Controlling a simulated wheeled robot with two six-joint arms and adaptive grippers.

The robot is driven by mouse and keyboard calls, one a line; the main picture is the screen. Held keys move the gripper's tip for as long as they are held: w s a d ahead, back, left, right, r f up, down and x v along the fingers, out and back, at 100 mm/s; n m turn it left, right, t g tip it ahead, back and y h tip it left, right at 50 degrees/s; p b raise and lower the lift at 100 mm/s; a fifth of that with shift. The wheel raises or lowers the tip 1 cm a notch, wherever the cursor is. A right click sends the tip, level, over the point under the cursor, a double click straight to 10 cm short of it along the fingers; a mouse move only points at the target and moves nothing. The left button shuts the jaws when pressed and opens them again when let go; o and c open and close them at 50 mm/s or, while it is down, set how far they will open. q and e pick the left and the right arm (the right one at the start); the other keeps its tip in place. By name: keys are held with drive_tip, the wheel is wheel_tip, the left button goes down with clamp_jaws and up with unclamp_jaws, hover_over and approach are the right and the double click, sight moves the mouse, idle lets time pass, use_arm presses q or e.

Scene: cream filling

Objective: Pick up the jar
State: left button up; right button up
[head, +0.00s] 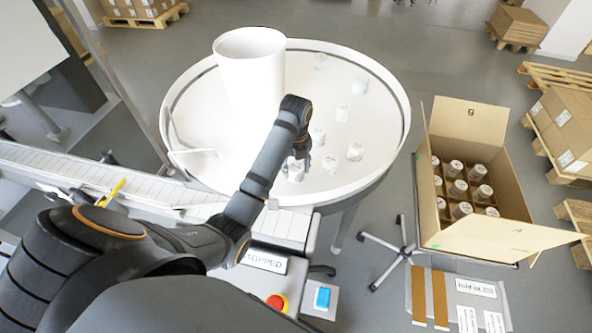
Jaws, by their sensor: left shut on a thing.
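My left arm reaches over the front of the turntable. My left gripper (299,163) points down there and is shut on a jar (294,174). The arm and fingers partly hide this jar, and I cannot tell whether it touches the surface. My right gripper is not in view.
A tall white cylinder (250,75) stands on the turntable's left side. A conveyor (100,180) runs in from the left. An open cardboard box (480,240) with several jars stands at right. A red button (277,302) is on the front panel.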

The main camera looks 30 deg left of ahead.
sight(296, 165)
use_arm(q)
drive_tip(key=shift+r+p, duration=0.35)
drive_tip(key=shift+p, duration=0.05)
wheel_tip(296, 165, up, 3)
drive_tip(key=p, duration=0.2)
drive_tip(key=shift+p, duration=0.3)
drive_tip(key=s+a+r+p, duration=0.6)
drive_tip(key=s+r, duration=0.3)
drive_tip(key=s, duration=0.3)
drive_tip(key=shift+a+p, duration=0.35)
drive_tip(key=shift+a, duration=0.2)
drive_tip(key=shift+r, duration=0.1)
